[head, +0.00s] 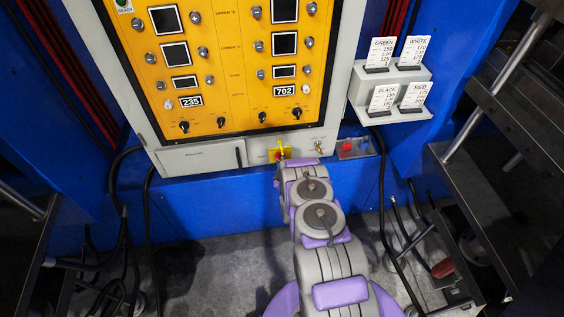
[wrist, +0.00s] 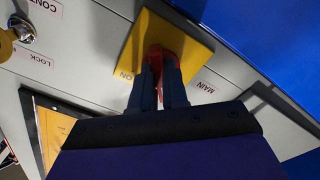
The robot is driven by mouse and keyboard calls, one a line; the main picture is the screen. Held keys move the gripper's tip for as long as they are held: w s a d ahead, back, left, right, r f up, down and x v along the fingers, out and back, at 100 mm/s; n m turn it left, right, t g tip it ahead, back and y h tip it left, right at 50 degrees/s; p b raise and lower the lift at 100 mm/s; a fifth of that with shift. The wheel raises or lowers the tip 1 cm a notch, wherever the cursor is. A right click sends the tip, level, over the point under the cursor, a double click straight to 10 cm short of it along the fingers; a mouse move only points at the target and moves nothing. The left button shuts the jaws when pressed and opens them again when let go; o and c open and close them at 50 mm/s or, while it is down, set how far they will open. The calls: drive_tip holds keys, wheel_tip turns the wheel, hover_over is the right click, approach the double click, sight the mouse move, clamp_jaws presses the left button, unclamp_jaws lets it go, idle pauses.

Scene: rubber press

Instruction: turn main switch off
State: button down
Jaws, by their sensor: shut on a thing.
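The main switch is a red handle on a yellow square plate. In the head view the yellow plate (head: 273,156) sits low on the grey cabinet, just past the end of my arm. In the wrist view the plate (wrist: 193,50) carries an "ON" mark, with a "MAIN" label beside it. My gripper (wrist: 161,72) is at the plate, its two dark fingers shut around the red handle (wrist: 155,54). The fingers cover much of the handle, and its exact angle is hard to tell. In the head view my gripper is small at the switch (head: 280,157).
The yellow control panel (head: 232,90) with screens and knobs is above the switch. A key lock (wrist: 22,30) is near it on the grey face. A card holder (head: 397,95) and a grey box with a red button (head: 347,146) are to the right. Black cables hang nearby.

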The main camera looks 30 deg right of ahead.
drive_tip(key=shift+s+f+n, duration=0.1)
drive_tip(key=shift+f+n, duration=0.05)
drive_tip(key=shift+n, duration=0.35)
drive_tip(key=c, duration=1.1)
unclamp_jaws()
drive_tip(key=shift+c, duration=0.2)
drive_tip(key=shift+p, duration=0.3)
